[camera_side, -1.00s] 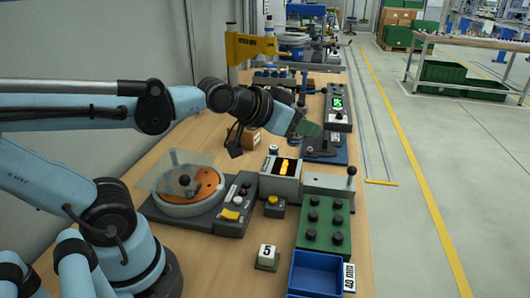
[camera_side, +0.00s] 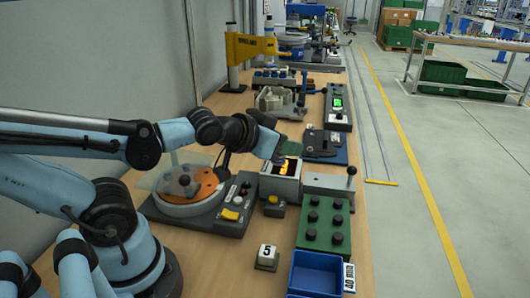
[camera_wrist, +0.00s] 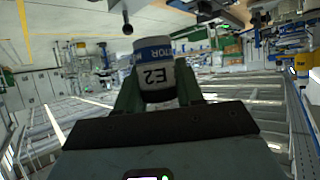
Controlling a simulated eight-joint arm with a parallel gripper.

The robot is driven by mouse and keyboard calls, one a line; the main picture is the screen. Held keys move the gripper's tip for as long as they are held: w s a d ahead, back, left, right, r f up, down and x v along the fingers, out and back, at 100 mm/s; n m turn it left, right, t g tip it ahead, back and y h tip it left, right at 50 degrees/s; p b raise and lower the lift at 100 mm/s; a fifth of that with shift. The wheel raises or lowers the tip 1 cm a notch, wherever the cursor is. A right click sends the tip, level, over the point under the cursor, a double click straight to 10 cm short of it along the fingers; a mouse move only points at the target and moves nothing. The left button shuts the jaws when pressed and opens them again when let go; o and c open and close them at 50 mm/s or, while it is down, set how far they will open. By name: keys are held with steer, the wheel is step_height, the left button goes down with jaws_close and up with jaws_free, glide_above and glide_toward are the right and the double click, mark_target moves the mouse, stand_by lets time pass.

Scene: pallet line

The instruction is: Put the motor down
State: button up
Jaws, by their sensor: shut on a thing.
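The motor (camera_wrist: 157,76) is in my gripper (camera_wrist: 157,92) in the wrist view. It is a white and blue part marked "E2", with "TOR" readable on its blue band. The green fingers are shut on its two sides. In the side view my gripper (camera_side: 284,149) hangs over the bench, just above and behind the grey box with the orange glowing window (camera_side: 286,169). The motor is too small or hidden to make out there. I cannot tell whether it touches anything below.
A turntable (camera_side: 190,190) with a clear cover stands at left. A green block (camera_side: 325,228) with several dark knobs and a blue bin (camera_side: 318,270) stand in front. A "5" block (camera_side: 266,257) is beside them. A yellow jib (camera_side: 250,46) stands behind. Bare wood shows front left.

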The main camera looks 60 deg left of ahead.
steer(key=a+f+n+g+y, duration=0.3)
steer(key=a+n+g+y, duration=0.35)
steer(key=a+n, duration=0.4)
steer(key=a+f+n+g+y, duration=0.3)
steer(key=a+n+g+y, duration=0.35)
steer(key=a, duration=0.75)
steer(key=shift+s+a+f+n+g+h, duration=0.7)
steer(key=shift+a+f+n+g+h, duration=0.25)
steer(key=shift+f+n+g, duration=0.55)
steer(key=shift+s+a+f+n+g+h, duration=0.7)
steer(key=shift+a+f+n+g+h, duration=0.45)
steer(key=shift+f+n, duration=0.5)
steer(key=shift+s+a+f+n+g+h, duration=0.7)
steer(key=shift+f+n+g+h, duration=0.2)
steer(key=shift+f+n+g, duration=0.7)
steer(key=shift+f, duration=0.7)
steer(key=o, duration=1.1)
steer(key=shift+o, duration=0.2)
steer(key=shift+d, duration=0.1)
